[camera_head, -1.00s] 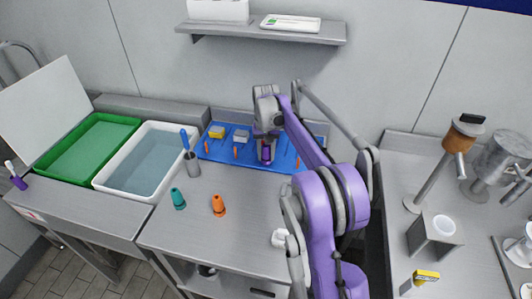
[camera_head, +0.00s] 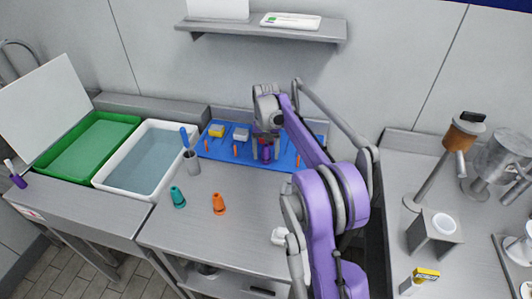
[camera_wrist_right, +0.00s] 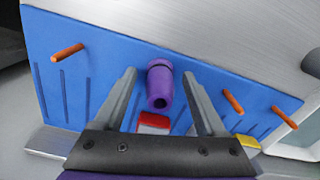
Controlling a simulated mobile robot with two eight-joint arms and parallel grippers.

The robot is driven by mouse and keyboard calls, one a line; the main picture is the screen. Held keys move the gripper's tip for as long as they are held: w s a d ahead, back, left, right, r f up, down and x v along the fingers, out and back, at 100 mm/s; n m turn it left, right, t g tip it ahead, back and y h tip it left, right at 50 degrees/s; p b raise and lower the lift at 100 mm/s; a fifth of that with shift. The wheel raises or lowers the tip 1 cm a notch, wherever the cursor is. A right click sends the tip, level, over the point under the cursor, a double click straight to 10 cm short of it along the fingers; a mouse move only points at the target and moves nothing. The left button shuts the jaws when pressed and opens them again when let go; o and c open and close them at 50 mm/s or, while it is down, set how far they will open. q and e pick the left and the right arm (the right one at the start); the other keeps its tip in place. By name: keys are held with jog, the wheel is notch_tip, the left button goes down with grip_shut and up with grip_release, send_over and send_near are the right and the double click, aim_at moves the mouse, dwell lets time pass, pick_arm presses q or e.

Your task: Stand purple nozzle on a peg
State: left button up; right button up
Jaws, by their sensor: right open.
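The purple nozzle (camera_wrist_right: 160,85) stands on the blue peg board (camera_wrist_right: 100,50), between my right gripper's fingers in the right wrist view. It also shows in the head view (camera_head: 266,153). A peg beneath it is hidden by the nozzle itself, but it sits in line with the bare orange pegs. My right gripper (camera_wrist_right: 160,73) is open, with a finger on each side of the nozzle and a visible gap to both. Bare orange pegs stand on the board, one to the left (camera_wrist_right: 68,53) and two to the right (camera_wrist_right: 233,101). My left gripper is not in view.
A teal nozzle (camera_head: 178,197) and an orange nozzle (camera_head: 219,204) stand on the metal counter (camera_head: 190,235). A grey cup (camera_head: 192,164) holds a blue-handled tool. A white basin (camera_head: 150,160) and a green tray (camera_head: 90,145) lie left. A red-and-white block (camera_wrist_right: 153,122) sits beside the purple nozzle.

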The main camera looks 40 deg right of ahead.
notch_tip(320, 180, up, 11)
jog(key=shift+f+p, duration=0.15)
jog(key=shift+p, duration=0.3)
dwell(0.5)
